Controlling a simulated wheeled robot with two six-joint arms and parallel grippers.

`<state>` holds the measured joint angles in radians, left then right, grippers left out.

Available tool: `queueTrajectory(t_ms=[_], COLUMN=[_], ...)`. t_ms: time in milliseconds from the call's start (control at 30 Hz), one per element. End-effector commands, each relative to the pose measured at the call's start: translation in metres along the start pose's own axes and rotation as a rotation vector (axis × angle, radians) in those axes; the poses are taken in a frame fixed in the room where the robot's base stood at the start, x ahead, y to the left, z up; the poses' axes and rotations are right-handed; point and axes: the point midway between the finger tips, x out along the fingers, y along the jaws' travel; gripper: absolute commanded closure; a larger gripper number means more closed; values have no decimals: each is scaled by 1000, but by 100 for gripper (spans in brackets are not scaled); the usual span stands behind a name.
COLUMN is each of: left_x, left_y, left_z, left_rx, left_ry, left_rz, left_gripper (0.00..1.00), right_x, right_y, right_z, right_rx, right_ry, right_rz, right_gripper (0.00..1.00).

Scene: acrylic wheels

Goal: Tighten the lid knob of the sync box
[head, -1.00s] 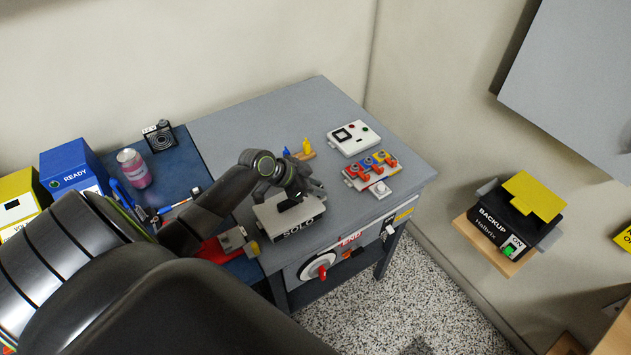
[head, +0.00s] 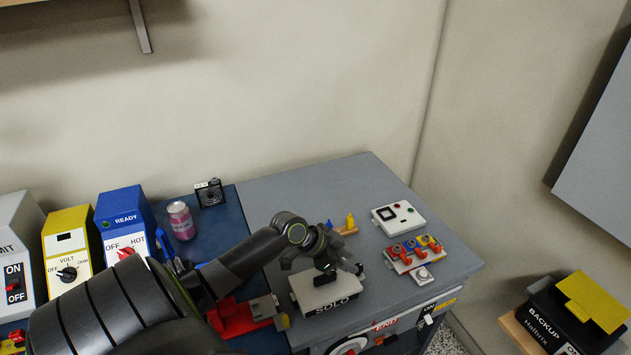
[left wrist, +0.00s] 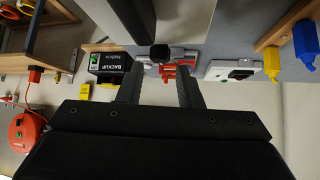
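A white box (head: 338,301) with a label that looks like "SOLO" stands at the front of the grey table; I read no "sync" label. A black knob (head: 325,278) is on its top. My left gripper (head: 328,262) is over the box, close to the knob, and partly hides it. In the left wrist view my left gripper (left wrist: 160,72) has its two fingers apart with a gap between them. The dark knob (left wrist: 160,53) shows between and just beyond the fingertips; I cannot tell if either finger touches it. My right gripper is not in view.
A red switch block (head: 412,251) and a white panel (head: 398,217) stand right of the box. Blue and yellow small pieces are behind it. A red and grey fixture (head: 240,317) is close on its left. A pink can (head: 181,221) and camera (head: 209,192) stand further back.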

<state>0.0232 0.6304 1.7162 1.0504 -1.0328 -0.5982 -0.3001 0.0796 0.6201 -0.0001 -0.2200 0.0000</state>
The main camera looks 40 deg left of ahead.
Motion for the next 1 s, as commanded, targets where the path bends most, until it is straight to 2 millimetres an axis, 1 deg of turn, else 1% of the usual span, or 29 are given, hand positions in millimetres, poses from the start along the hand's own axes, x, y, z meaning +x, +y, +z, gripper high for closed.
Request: queueTrajectory(t_ms=[33,100,400,700,1000], left_x=[-9,-21,-65,-101,-130], left_y=[-2,-1,-2,-1,-1], left_z=[3,3,2,2,1], left_rx=[4,4,3,3,2], left_ry=[-3,-4,-5,-5,-4], left_rz=[-4,-3,-3,-3,-2], left_gripper=[68,68,68,68,68], right_x=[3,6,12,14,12], right_y=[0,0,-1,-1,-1], right_z=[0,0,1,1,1], right_rx=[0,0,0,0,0], right_ry=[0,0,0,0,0], right_rz=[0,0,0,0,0], right_gripper=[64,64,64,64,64])
